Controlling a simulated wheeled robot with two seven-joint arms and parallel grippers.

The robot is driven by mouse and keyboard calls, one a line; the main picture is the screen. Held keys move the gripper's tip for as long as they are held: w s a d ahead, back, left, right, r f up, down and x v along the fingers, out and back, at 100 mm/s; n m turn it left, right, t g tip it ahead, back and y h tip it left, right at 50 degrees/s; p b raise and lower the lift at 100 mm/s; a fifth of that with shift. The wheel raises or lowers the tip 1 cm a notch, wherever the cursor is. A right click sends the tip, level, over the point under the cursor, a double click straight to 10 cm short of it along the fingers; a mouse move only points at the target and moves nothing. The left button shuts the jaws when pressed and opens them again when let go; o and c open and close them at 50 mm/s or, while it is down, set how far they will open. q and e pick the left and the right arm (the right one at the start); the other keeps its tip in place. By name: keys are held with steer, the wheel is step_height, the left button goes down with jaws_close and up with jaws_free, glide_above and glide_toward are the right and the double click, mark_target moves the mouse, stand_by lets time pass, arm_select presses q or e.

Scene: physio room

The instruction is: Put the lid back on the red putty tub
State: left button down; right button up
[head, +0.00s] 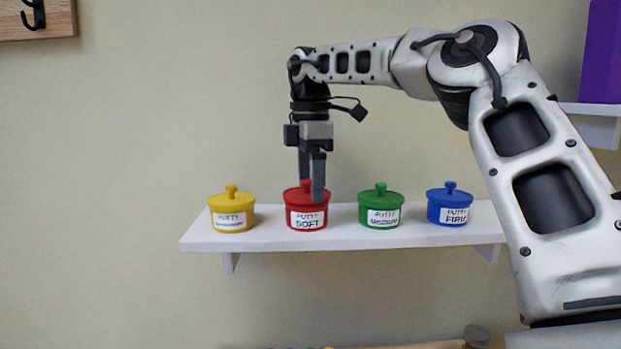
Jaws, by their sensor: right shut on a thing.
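The red putty tub (306,221), labelled "PUTTY SOFT", stands upright on the white wall shelf. Its red lid (292,192) with a knob lies on top of the tub and looks level; I cannot tell whether it is fully seated. My right gripper (312,190) points straight down over the tub and is shut on the lid's knob, with one finger in front hiding part of the lid and tub. My left gripper is not in view.
The white shelf (262,241) also holds a yellow tub (231,212) to the left, and a green tub (380,209) and a blue tub (450,206) to the right, all with lids on. My right arm crosses the right side. The wall above the yellow tub is clear.

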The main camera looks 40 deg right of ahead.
stand_by(0.3)
steer(key=o, duration=0.9)
steer(key=shift+o, duration=0.2)
steer(key=shift+r, duration=3.5)
